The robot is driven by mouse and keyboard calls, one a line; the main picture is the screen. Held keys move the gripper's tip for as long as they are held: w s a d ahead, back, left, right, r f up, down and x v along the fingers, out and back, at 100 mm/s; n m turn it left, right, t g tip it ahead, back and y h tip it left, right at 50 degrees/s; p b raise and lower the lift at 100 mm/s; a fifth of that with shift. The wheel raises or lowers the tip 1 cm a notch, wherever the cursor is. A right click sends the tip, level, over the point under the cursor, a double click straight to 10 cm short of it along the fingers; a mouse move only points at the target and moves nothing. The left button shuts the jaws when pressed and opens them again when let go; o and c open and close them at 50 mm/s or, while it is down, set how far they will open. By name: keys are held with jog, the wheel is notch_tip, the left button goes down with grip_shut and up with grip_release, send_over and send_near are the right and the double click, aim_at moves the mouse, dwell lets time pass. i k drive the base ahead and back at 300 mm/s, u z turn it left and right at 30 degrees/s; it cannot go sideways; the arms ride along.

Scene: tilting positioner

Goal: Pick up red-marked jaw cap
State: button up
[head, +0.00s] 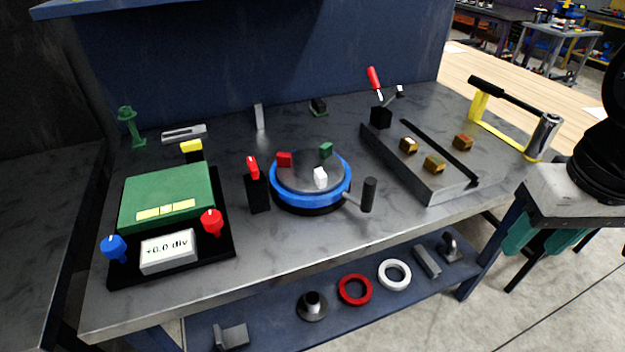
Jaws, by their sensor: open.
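A round turntable with a blue rim (300,202) stands mid-bench and carries a red block (285,159), a green block (326,150) and a white block (320,178). My gripper is not in view.
A green box with a dial readout (167,200) stands at the left. A red-handled clamp (375,80) and a yellow-framed handle (500,130) flank the plate. Rings lie on the lower shelf (330,320).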

aim_at(461, 141)
jog(key=z, duration=0.05)
jog(key=k, duration=0.35)
jog(key=z, duration=1.05)
jog(key=i, duration=1.3)
jog(key=u, duration=0.75)
